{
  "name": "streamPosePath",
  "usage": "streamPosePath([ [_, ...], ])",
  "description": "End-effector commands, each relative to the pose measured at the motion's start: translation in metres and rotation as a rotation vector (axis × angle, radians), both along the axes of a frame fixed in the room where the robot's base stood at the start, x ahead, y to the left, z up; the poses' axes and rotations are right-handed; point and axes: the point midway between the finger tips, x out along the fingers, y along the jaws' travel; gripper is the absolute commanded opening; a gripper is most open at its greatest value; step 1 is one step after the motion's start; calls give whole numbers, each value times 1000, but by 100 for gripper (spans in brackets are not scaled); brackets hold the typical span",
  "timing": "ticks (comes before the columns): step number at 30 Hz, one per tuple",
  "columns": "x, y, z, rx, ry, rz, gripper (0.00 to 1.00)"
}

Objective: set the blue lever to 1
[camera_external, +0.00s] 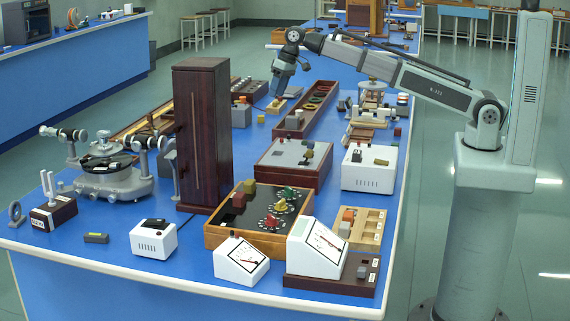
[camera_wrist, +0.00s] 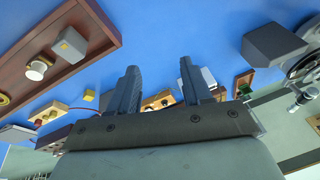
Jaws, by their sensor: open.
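I cannot pick out a blue lever for certain in either view. A wooden box with a black top (camera_external: 258,196) stands at the front middle of the bench, with pointer knobs over printed dials. One knob is red (camera_external: 270,221), another is green (camera_external: 288,192), and one between them is yellowish. My gripper (camera_external: 278,91) is raised over the far part of the bench, well away from that box. In the wrist view my gripper (camera_wrist: 159,68) shows two dark fingers spread apart with nothing between them.
A tall dark wooden cabinet (camera_external: 202,135) stands left of the black-topped box. White meters (camera_external: 318,248) stand in front of it. A grey-topped box (camera_external: 293,160) and a white box (camera_external: 369,168) lie behind. A long wooden tray (camera_wrist: 60,48) shows at the wrist view's left.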

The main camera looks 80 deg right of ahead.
Motion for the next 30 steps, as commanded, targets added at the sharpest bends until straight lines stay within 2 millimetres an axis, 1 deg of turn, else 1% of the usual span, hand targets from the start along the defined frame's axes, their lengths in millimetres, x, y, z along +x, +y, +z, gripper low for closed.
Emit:
streamPosePath([
  [2, -1, 13, 0, 0, 0, 18, 49],
  [5, -5, 43, 3, 1, -3, 58, 49],
  [8, -12, 85, 10, 2, -13, 115, 49],
  [9, -16, 103, 14, 3, -17, 140, 49],
  [11, -23, 130, 19, 4, -24, 177, 49],
  [12, -28, 148, 23, 5, -30, 202, 49],
  [14, -38, 173, 29, 7, -39, 237, 49],
  [15, -44, 189, 33, 7, -44, 260, 49],
  [18, -59, 223, 41, 6, -54, 310, 49],
  [22, -81, 254, 50, -3, -51, 361, 49],
  [26, -105, 277, 57, -19, -26, 398, 49],
  [27, -114, 283, 59, -26, -14, 405, 49],
  [29, -130, 285, 62, -44, 24, 405, 49],
  [30, -136, 279, 62, -58, 54, 389, 49],
])
